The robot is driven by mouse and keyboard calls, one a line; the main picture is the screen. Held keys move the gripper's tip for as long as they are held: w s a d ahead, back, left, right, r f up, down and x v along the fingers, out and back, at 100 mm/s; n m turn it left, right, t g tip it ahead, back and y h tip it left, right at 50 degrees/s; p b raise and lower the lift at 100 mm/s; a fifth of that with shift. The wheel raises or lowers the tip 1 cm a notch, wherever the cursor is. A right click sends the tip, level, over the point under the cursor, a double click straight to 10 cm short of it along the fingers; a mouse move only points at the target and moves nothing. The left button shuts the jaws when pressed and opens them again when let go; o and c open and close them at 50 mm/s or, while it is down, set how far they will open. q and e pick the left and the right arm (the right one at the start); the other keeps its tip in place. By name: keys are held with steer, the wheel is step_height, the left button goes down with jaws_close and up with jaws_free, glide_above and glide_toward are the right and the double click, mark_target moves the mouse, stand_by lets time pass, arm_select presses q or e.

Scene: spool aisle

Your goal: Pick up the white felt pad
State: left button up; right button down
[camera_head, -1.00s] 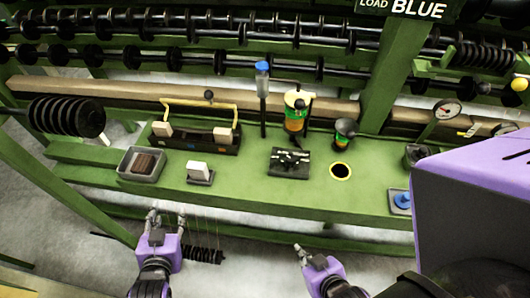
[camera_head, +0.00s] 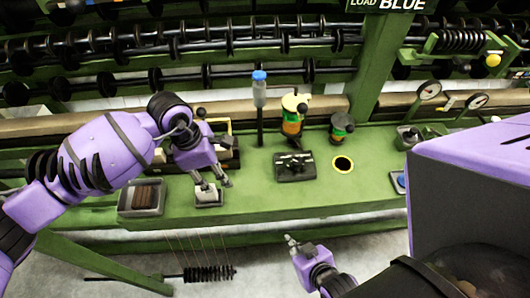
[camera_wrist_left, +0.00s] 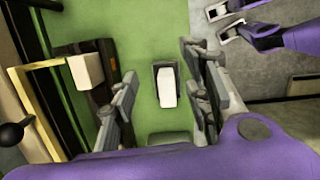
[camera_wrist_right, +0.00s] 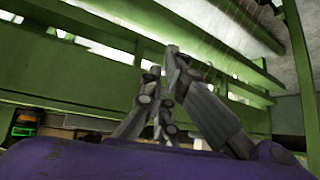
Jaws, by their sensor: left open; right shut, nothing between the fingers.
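The white felt pad (camera_head: 207,193) sits on a small dark base on the green bench. In the left wrist view the white pad (camera_wrist_left: 167,88) stands between the open fingers, some way beyond their tips. My left gripper (camera_head: 211,187) is open above the pad in the head view, and its fingers hide part of it. I cannot tell exactly how high the fingertips are. My right gripper (camera_head: 291,240) is shut and empty, low in front of the bench edge. The right wrist view shows its fingers (camera_wrist_right: 172,58) near green rails, with no pad in sight.
A grey tray of brown pieces (camera_head: 127,202) stands left of the pad. Behind is a dark box with a yellow handle (camera_head: 232,148).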

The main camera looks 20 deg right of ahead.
arm_select(q)
steer(key=y, duration=0.2)
glide_above(203, 197)
steer(key=w+d, duration=0.1)
steer(key=shift+w+f+m+t, duration=0.1)
steer(key=shift+f+m+t, duration=0.2)
steer(key=shift+m, duration=0.1)
steer(key=f, duration=0.1)
steer(key=f+b, duration=0.1)
steer(key=shift+s+d+f+y, duration=0.1)
steer(key=shift+s+f+y, duration=0.2)
steer(key=shift+s, duration=0.1)
step_height(203, 197, down, 5)
steer(key=shift+w+d+r+b, duration=0.1)
steer(key=shift+b, duration=1.15)
steer(key=shift+w+f, duration=0.1)
steer(key=shift+f, duration=0.1)
steer(key=shift+w+r, duration=0.1)
jaws_close()
arm_select(e)
steer(key=shift+g, duration=0.3)
steer(key=s+d+f, duration=0.2)
steer(key=s+f, duration=0.1)
steer(key=shift+s+f, duration=0.1)
steer(key=shift+f, duration=0.2)
arm_select(q)
steer(key=shift+r, duration=0.1)
